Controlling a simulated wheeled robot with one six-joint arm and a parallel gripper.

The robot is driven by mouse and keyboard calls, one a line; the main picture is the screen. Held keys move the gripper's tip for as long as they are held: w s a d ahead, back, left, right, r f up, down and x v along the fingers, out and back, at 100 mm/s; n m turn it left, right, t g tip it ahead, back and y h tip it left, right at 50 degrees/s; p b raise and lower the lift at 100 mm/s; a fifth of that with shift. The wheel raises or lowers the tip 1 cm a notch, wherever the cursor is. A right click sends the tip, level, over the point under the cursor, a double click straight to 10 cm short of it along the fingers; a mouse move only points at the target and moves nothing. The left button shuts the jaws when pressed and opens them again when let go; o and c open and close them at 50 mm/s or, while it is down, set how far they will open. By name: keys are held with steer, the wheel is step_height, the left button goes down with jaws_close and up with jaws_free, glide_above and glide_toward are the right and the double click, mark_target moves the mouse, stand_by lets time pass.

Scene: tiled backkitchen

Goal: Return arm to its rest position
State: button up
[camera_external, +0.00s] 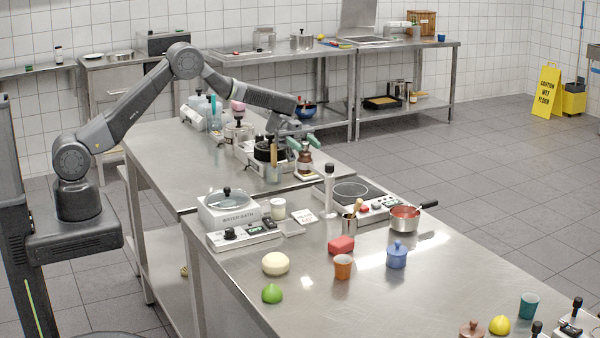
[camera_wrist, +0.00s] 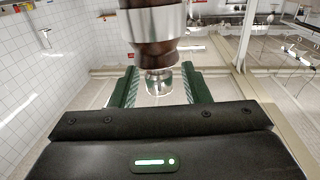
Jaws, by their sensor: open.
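My arm reaches out over the far steel worktable (camera_external: 165,165). My gripper (camera_external: 304,142) is at its right part, with green fingers spread apart. In the wrist view my gripper (camera_wrist: 161,86) is open too. A brown and silver grinder-like object (camera_external: 305,161) stands just below the fingers in the external view. In the wrist view a brown and silver object (camera_wrist: 155,50) comes in from the top, and its narrow silver end lies between the two fingers, with visible gaps beside it. I cannot tell whether any finger touches it.
Bottles, jars and a dark round device (camera_external: 267,150) crowd the worktable close to my forearm. The worktable's left part is bare.

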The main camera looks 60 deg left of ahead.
steer(key=shift+s+a+r+n+t, duration=0.1)
steer(key=shift+a+n+t, duration=0.05)
steer(key=shift+n+t, duration=0.2)
steer(key=n+t, duration=0.1)
steer(key=t, duration=0.1)
steer(key=n+t, duration=0.2)
steer(key=t, duration=0.1)
steer(key=shift+n+t+y, duration=0.25)
steer(key=shift+t+y, duration=0.05)
steer(key=shift+t, duration=0.05)
steer(key=n+t+b, duration=0.1)
steer(key=n+t+y, duration=0.1)
steer(key=t, duration=0.1)
steer(key=shift+f+t+b, duration=0.2)
steer(key=shift+t+b, duration=0.1)
steer(key=shift+b, duration=0.05)
steer(key=n+t+y+b, duration=0.2)
steer(key=n+t, duration=0.1)
steer(key=shift+t+y+b, duration=0.3)
steer(key=shift+y, duration=0.1)
steer(key=n+t+y+b, duration=0.3)
steer(key=b, duration=0.1)
steer(key=shift+y, duration=0.3)
steer(key=b+v, duration=0.1)
steer(key=v, duration=0.8)
steer(key=shift+s+r, duration=0.1)
stand_by(1.1)
